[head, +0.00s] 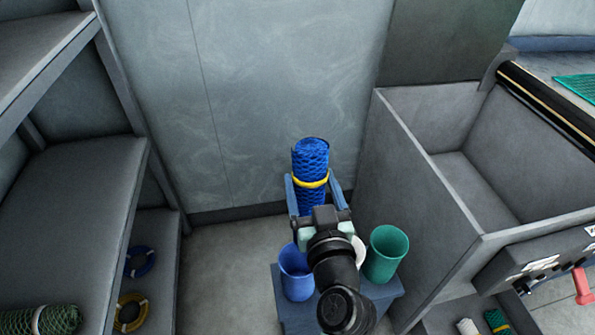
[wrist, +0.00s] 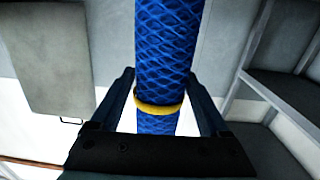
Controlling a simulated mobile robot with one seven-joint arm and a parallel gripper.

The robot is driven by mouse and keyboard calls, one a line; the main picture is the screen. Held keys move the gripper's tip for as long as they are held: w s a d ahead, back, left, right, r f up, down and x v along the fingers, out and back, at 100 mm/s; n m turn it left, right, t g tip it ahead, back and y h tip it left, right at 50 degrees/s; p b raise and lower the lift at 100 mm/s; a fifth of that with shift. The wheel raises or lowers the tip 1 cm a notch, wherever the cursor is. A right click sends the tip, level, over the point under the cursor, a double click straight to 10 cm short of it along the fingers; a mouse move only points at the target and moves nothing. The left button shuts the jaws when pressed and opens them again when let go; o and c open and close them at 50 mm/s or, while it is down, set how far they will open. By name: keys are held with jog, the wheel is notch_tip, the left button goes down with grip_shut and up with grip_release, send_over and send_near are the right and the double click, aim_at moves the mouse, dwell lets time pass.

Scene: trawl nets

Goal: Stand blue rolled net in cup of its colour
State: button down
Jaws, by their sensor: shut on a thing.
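The blue rolled net (head: 311,160) has a yellow band around it and stands nearly upright between the fingers of my gripper (head: 318,188). My gripper is shut on it around the band. In the wrist view the net (wrist: 168,55) runs up between the two fingers of the gripper (wrist: 165,108). The blue cup (head: 296,283) stands on a blue-grey stand (head: 301,318), below and left of the gripper. My arm hides part of the stand and most of a white cup (head: 359,250). The net is above the cups, apart from them.
A green cup (head: 386,254) stands on the right of the stand. A large grey bin (head: 425,190) is close on the right. Grey shelves (head: 75,200) on the left hold a green rolled net (head: 42,320) and rings. The wall (head: 265,90) is behind.

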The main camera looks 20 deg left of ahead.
aim_at(300, 210)
jog(key=shift+s+a+f+y, duration=0.2)
jog(key=shift+s+a+y, duration=0.1)
jog(key=shift+s+a, duration=0.3)
jog(key=shift+a+f, duration=0.2)
jog(key=shift+f+b, duration=2)
jog(key=shift+f, duration=0.9)
notch_tip(300, 210, down, 11)
jog(key=b, duration=1.2)
jog(key=shift+r, duration=0.2)
grip_release()
jog(key=shift+f, duration=0.2)
jog(key=v, duration=1.3)
jog(key=shift+r+b, duration=0.15)
jog(key=shift+b, duration=0.25)
jog(key=shift+w+d, duration=0.1)
jog(key=shift+w, duration=0.05)
